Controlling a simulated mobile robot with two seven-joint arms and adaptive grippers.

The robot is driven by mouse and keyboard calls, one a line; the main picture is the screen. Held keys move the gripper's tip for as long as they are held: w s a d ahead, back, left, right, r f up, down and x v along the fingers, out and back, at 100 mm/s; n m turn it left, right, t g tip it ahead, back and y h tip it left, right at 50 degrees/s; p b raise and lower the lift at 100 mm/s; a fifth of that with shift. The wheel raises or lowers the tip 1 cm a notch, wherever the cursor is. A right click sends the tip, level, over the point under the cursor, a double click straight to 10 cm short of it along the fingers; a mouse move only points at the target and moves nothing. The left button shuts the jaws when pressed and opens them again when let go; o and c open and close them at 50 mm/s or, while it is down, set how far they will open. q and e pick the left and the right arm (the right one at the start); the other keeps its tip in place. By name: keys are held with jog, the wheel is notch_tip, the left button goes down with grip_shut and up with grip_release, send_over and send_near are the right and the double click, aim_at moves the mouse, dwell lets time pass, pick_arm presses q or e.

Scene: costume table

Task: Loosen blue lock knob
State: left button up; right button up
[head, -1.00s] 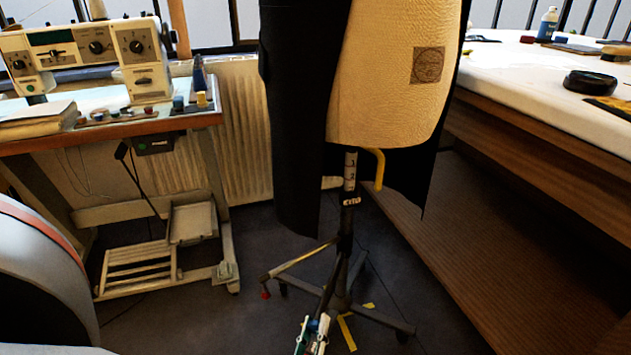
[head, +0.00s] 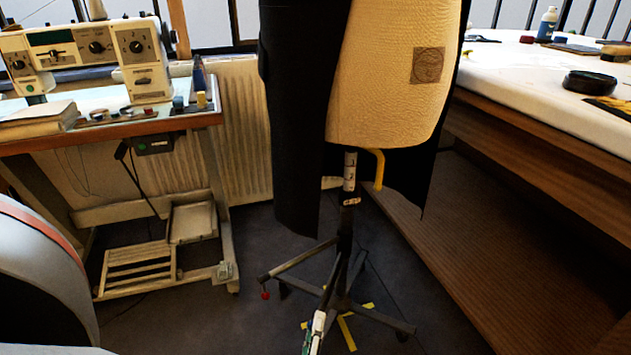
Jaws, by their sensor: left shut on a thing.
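The dress form (head: 385,110) stands on a dark metal pole (head: 345,225) with spread legs on the floor. My left gripper (head: 319,322) is at the bottom centre, low in front of the stand's base. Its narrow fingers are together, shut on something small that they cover. The blue lock knob cannot be made out clearly now; a blue part showed between the fingers a second ago. My right gripper is not in view.
A sewing machine (head: 95,55) stands on a table at left. A long white-topped table (head: 530,75) with a lower shelf (head: 500,250) runs along the right. Dark cloth (head: 295,120) hangs from the form, and a yellow hook-shaped handle (head: 379,170) sticks out below it.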

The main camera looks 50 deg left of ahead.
pick_arm(q)
jog(key=shift+a, duration=0.1)
jog(key=o, duration=1.1)
